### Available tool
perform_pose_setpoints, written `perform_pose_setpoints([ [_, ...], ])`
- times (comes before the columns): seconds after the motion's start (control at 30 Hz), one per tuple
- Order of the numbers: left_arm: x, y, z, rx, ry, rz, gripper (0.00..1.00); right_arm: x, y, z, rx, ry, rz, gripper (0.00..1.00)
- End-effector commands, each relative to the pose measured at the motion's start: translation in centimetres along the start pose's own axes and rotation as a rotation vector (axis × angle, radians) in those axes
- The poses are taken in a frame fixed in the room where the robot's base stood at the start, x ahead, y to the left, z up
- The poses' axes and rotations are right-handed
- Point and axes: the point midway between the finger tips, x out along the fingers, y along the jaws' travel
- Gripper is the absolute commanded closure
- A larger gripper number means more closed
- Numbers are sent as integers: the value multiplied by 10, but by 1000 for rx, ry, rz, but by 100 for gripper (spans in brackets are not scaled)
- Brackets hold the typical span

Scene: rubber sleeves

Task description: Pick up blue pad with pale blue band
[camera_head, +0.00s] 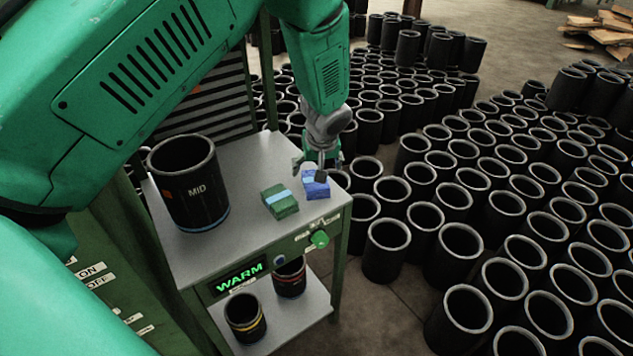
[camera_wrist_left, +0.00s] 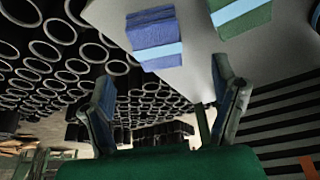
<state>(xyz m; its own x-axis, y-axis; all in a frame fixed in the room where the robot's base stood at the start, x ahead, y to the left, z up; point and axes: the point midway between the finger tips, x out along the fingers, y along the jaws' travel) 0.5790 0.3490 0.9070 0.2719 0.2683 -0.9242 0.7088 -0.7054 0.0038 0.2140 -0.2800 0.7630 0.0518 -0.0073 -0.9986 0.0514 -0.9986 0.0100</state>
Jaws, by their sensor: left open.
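The blue pad with the pale blue band (camera_head: 316,187) lies on the grey top of a cart, near its right edge. My left gripper (camera_head: 319,170) is at the pad's far side and partly overlaps it in the head view. In the left wrist view my left gripper (camera_wrist_left: 163,78) is open, with nothing between its fingers. There the blue pad (camera_wrist_left: 154,33) shows beyond the fingertips, apart from them. My right gripper is not in view.
A green pad with a pale blue band (camera_head: 280,201) lies just left of the blue pad. A black sleeve marked MID (camera_head: 190,190) stands at the cart top's left. The cart top (camera_head: 235,250) has bare room in front. Many black sleeves (camera_head: 388,247) crowd the floor rightward.

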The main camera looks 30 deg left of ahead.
Motion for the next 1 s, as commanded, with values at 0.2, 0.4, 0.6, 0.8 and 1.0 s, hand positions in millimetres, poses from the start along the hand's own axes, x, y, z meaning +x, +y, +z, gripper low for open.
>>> perform_pose_setpoints([
  [0.2,34,2,0,2,1,-1,20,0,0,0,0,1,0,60],
  [0.4,47,1,0,0,1,-1,20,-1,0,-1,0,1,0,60],
  [0.6,79,0,-2,1,-1,-1,20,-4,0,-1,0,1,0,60],
  [0.8,91,0,-3,0,1,1,20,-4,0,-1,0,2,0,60],
  [1.0,90,1,-3,1,2,0,30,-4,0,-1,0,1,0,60],
])
